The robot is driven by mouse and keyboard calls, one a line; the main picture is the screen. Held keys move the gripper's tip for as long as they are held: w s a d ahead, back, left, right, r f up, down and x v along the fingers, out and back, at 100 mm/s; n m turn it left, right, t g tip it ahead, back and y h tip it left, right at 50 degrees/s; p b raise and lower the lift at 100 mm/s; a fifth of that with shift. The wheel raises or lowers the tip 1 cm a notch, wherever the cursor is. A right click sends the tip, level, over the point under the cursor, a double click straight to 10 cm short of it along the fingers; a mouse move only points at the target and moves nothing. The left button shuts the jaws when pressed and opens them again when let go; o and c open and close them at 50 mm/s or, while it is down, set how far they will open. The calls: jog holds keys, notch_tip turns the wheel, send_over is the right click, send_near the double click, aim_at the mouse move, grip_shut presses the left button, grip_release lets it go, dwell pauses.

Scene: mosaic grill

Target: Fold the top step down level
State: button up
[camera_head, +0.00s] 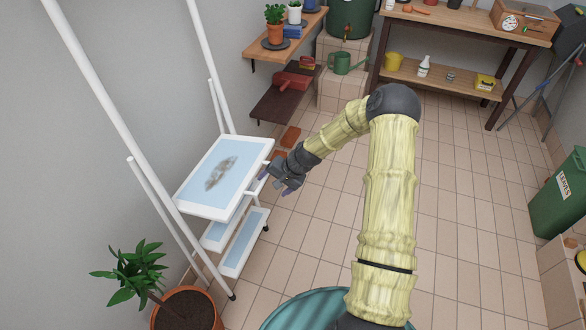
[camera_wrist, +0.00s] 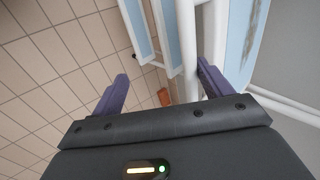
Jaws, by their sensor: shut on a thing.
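The top step (camera_head: 201,196) is a broad white-rimmed panel with a pale blue face and a dark grey smudge, on a white step frame at the left in the head view. It lies roughly flat, though I cannot tell whether it is exactly level. My gripper (camera_head: 274,183) is at its right edge. In the wrist view, a white bar (camera_wrist: 188,45) runs between the purple fingers of my gripper (camera_wrist: 162,72), against the right finger. I am shut on this bar. Part of the step's edge is hidden behind the gripper.
Lower blue steps (camera_head: 246,243) sit beneath the top one. White poles (camera_head: 100,90) rise at the left. A potted plant (camera_head: 185,308) stands in front of the frame. Shelves (camera_head: 274,50) and a workbench (camera_head: 450,25) are at the back. Tiled floor (camera_head: 465,190) is clear on the right.

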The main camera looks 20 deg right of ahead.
jog(key=v, duration=1.4)
jog(key=shift+s+d+f, duration=0.15)
jog(key=shift+d, duration=0.05)
jog(key=c, duration=0.5)
jog(key=s+a+r+n+h+p, duration=0.1)
jog(key=s+r+n+p, duration=0.1)
jog(key=s+r, duration=0.5)
jog(key=s+a+r+n+h+p, duration=0.2)
jog(key=s+r+p, duration=0.3)
jog(key=s+r, duration=0.1)
jog(key=s+a+r+n+g+h+p, duration=0.1)
jog(key=s+a+r+n+h+p, duration=0.1)
jog(key=s+r, duration=0.5)
jog(key=shift+s+r+n+p, duration=0.15)
jog(key=shift+s+n+p, duration=0.15)
jog(key=shift+s+p, duration=0.15)
jog(key=shift+s+r+n+p, duration=0.2)
jog(key=shift+s+n+p, duration=0.1)
jog(key=shift+s+p, duration=0.2)
